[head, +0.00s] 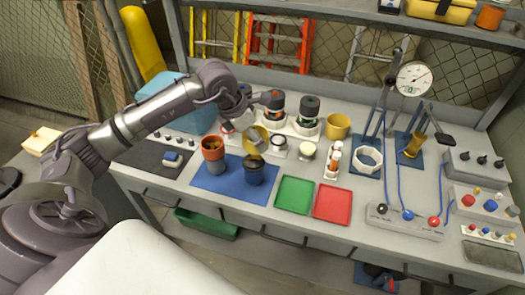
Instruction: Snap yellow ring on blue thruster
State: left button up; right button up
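The blue thruster (254,173), a dark navy cylinder, stands upright on the blue mat (208,184). The yellow ring (262,134) is tilted, behind and just above the thruster in the picture. My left gripper (256,148) reaches down from the upper left and appears shut on the ring. Its fingers are small here and partly merge with the ring. Ring and thruster look apart, though the gap is hard to judge. My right gripper is out of view.
An orange-topped cylinder (213,150) stands left of the thruster. Green (295,194) and red (332,202) trays lie to the right. Behind stand a yellow cup (338,126) and a dark-topped unit (309,106) in a white holder. A gauge stand and control boxes fill the right side.

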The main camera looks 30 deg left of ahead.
aim_at(252, 147)
pick_arm(q)
jog(key=shift+w+a+r+n, duration=0.15)
jog(key=shift+w+a+n, duration=0.15)
jog(key=shift+a+n, duration=0.35)
jog(key=shift+y, duration=0.3)
jog(key=shift+f+b, duration=1.1)
jog(key=shift+f, duration=1.05)
jog(key=shift+b, duration=0.55)
jog(key=shift+s+f, duration=0.1)
jog(key=shift+f, duration=0.1)
jog(key=shift+f+b, duration=0.35)
jog(key=shift+b, duration=0.25)
jog(key=shift+f, duration=0.15)
